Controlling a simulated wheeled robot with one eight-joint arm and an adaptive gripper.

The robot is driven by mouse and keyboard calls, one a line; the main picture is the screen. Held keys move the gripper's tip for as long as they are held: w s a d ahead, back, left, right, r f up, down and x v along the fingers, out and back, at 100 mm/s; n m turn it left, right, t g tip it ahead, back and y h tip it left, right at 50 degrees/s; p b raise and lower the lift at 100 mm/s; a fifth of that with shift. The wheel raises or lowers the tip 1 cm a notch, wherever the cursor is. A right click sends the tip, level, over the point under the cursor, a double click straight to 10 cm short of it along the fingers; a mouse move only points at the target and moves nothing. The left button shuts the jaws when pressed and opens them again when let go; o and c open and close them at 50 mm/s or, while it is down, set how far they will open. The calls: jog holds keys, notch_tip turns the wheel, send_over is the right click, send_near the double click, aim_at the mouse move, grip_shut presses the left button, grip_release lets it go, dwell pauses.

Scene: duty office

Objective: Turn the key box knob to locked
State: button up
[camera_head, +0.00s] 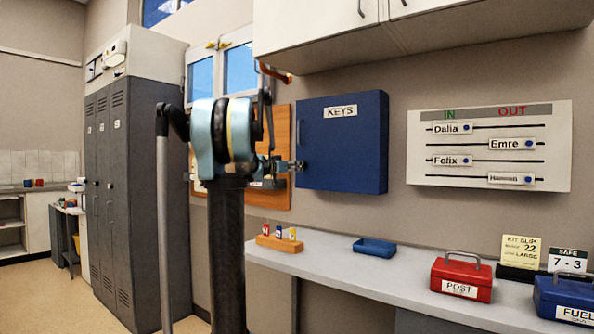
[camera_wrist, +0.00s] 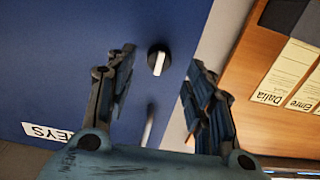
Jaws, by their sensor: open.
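The blue key box (camera_head: 342,150) with a KEYS label hangs on the wall in the head view. Its blue door fills the left of the wrist view (camera_wrist: 60,60). A round black knob with a white bar (camera_wrist: 158,59) is on the door, near its edge. My gripper (camera_head: 296,165) is at the box's left edge in the head view, where I cannot make out the knob. In the wrist view my gripper (camera_wrist: 161,60) is open, with the knob between its fingers in the picture. I cannot tell whether the fingers touch it.
A wooden board (camera_wrist: 290,122) with name cards is beside the box, partly behind my arm in the head view. The IN/OUT board (camera_head: 490,145) hangs to the right. Below, the counter (camera_head: 400,287) holds a blue tray (camera_head: 374,247) and red POST box (camera_head: 461,277). White cabinets hang above.

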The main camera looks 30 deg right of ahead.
aim_at(305, 162)
jog(key=shift+x, duration=2.5)
jog(key=shift+c, duration=0.4)
jog(key=c, duration=1)
